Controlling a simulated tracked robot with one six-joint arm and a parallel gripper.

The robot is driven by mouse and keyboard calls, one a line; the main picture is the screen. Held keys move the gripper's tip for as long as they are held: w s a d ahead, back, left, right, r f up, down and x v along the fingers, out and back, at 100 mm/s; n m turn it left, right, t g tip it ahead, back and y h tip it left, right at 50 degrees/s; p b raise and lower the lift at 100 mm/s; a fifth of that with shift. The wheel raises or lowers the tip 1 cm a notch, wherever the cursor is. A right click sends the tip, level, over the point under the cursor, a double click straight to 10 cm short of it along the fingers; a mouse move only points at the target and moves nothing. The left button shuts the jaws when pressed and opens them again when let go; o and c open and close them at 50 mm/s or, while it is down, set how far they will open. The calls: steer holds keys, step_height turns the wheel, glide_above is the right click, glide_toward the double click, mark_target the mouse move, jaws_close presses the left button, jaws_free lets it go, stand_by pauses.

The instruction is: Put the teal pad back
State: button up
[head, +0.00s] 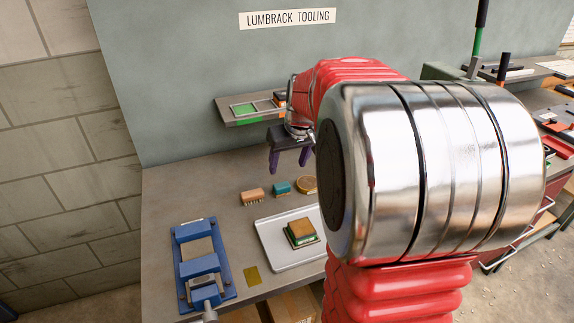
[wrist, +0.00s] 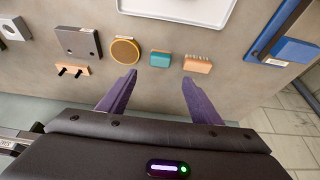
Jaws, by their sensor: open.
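The teal pad (head: 281,188) is a small block lying on the grey bench, between a brush and a round yellow-faced disc. It also shows in the wrist view (wrist: 160,59), just beyond the fingertips and roughly midway between them. My gripper (head: 289,162) has two purple fingers. They are spread open and empty, above the back of the bench. In the wrist view the open fingers (wrist: 159,79) point toward the pad, with nothing between them. A wall shelf (head: 228,121) carries framed places, one with green in it and one looking pale; my arm hides its right part.
The bristled brush (head: 252,196) and the round disc (head: 306,184) flank the pad closely. A pale tray (head: 273,253) holds a green-and-brown block (head: 302,232). A blue clamp-like fixture (head: 203,262) stands at left. Dark and orange pieces lie beyond the disc in the wrist view.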

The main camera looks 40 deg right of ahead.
stand_by(0.4)
steer(key=s+a+r+n, duration=0.1)
steer(key=s+a, duration=0.9)
steer(key=a, duration=0.2)
steer(key=s+a+r+n+t+y, duration=0.1)
steer(key=s+a+n, duration=0.1)
steer(key=s+a, duration=0.8)
steer(key=a, duration=0.3)
steer(key=shift+a, duration=0.25)
steer(key=shift+s, duration=0.2)
